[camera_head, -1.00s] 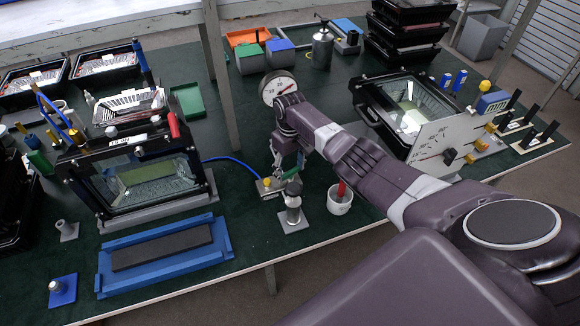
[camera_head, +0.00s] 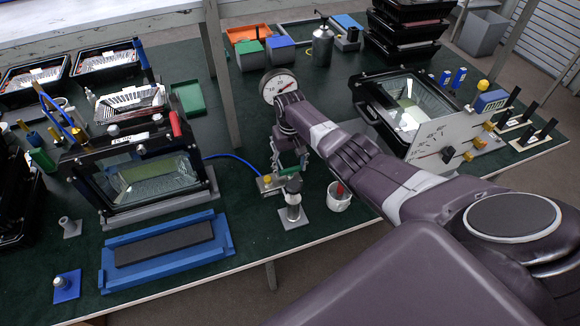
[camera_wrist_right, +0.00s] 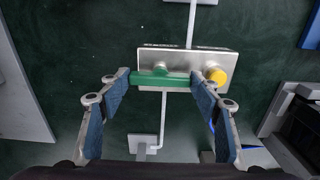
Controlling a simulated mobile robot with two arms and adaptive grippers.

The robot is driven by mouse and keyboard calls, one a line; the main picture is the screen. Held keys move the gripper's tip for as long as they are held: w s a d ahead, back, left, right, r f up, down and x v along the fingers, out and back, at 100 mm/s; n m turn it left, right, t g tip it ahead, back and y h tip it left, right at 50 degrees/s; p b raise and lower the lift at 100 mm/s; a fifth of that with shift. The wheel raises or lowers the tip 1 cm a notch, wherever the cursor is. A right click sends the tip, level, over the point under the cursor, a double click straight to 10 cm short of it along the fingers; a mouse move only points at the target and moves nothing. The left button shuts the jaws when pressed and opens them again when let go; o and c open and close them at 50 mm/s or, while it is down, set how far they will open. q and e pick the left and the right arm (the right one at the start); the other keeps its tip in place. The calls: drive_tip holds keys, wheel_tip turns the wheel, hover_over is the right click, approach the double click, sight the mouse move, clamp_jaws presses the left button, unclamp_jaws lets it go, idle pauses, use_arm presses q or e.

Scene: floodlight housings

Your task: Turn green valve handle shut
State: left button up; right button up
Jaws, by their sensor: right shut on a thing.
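The green valve handle (camera_wrist_right: 160,80) lies across the front of a metal valve block (camera_wrist_right: 187,60) in the right wrist view. It runs along the block's long side, crosswise to the thin grey pipe (camera_wrist_right: 192,24). My right gripper (camera_wrist_right: 162,85) has a blue-padded finger at each end of the handle and is shut on it. In the head view the right gripper (camera_head: 290,163) reaches down at the block (camera_head: 270,184), and the handle is mostly hidden there. A yellow knob (camera_wrist_right: 217,77) sits beside the handle, close to one fingertip. My left gripper is not in view.
A metal post (camera_head: 293,199) and a white cup (camera_head: 338,197) with a red item stand close in front of the gripper. Floodlight housings (camera_head: 145,178) stand left and right (camera_head: 405,103). A blue tray (camera_head: 168,268) lies at the front left.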

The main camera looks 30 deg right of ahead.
sight(290, 169)
drive_tip(key=shift+w+r, duration=0.15)
drive_tip(key=o, duration=1)
drive_tip(key=shift+o, duration=0.8)
wheel_tip(290, 169, up, 12)
